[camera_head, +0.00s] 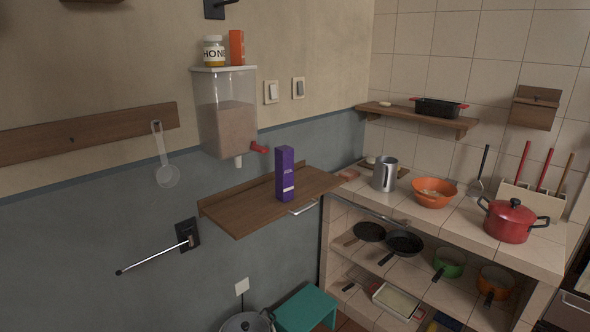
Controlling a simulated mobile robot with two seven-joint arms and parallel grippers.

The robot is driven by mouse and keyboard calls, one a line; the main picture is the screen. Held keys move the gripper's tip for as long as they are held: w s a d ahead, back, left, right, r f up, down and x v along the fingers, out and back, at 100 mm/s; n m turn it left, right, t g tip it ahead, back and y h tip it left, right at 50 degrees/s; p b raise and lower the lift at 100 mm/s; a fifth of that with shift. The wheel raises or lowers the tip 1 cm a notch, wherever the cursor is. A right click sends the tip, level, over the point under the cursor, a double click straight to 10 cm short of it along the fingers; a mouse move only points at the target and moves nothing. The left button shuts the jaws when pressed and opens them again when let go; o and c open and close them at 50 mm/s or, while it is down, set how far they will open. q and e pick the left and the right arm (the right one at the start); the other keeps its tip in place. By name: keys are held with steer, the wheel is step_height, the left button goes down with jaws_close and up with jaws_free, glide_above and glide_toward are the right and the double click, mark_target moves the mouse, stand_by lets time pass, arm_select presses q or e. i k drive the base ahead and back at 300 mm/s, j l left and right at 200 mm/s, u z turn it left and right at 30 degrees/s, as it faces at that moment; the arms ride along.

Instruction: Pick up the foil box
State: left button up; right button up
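A tall, narrow purple box (285,175) with a small white label stands upright on a wooden wall shelf (240,211). It looks like the foil box, but its lettering is too small to read. Nothing touches it except the shelf. A smaller orange box (237,47) stands on top of the clear dispenser. Neither of my grippers is in view.
A thin rod (152,258) juts from the wall. A tiled counter (440,219) holds a metal jug (385,175), orange bowl (433,193) and red pot (510,221).

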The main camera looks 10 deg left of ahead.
mark_target(284, 154)
steer(key=i+l+u, duration=0.1)
steer(key=i+l, duration=0.65)
steer(key=l, duration=0.15)
